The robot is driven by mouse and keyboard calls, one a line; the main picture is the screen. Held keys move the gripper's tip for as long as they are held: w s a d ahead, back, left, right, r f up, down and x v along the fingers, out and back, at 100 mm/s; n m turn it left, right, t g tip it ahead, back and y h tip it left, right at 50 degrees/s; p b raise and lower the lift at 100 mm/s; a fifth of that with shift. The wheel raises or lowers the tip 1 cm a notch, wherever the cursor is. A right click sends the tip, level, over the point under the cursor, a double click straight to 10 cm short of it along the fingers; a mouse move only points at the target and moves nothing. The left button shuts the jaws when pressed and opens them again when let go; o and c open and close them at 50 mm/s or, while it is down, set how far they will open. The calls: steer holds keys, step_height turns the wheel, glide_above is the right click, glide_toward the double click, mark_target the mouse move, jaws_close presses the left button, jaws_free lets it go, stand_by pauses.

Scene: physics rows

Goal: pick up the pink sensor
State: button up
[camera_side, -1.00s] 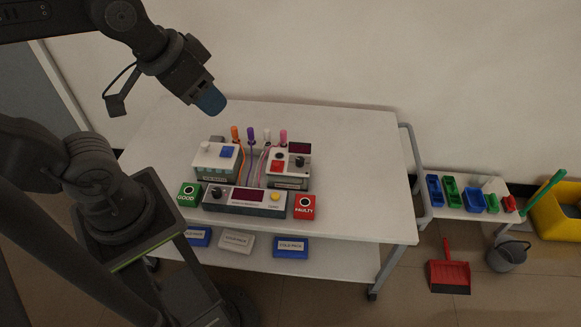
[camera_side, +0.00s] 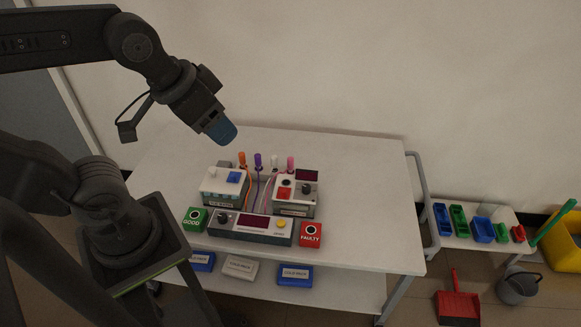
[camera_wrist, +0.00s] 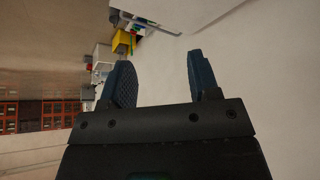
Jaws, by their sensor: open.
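The pink sensor (camera_side: 291,163) stands upright at the right end of a row of coloured sensors at the back of the table, behind the right-hand box, with a cable hanging from it. My gripper (camera_side: 222,133) is above the table, to the left of the pink sensor and higher, apart from it. In the wrist view my gripper (camera_wrist: 160,80) shows two blue fingers spread apart with nothing between them. The pink sensor is not in the wrist view.
An orange sensor (camera_side: 242,158), a purple sensor (camera_side: 258,160) and a white sensor (camera_side: 274,160) stand beside it. Boxes with buttons, a display unit (camera_side: 252,227), a green GOOD block (camera_side: 194,220) and a red FAULTY block (camera_side: 310,234) are in front. The table's right side (camera_side: 375,210) is clear.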

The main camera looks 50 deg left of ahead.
steer(key=n+g, duration=0.6)
steer(key=n, duration=1.1)
glide_above(290, 158)
step_height(290, 158, down, 30)
steer(key=f, duration=0.8)
steer(key=shift+s+d, duration=0.15)
steer(key=shift+s, duration=0.05)
steer(key=shift+w+f, duration=0.15)
steer(key=shift+f, duration=1.3)
steer(key=shift+w+f, duration=0.1)
steer(key=shift+f, duration=1.35)
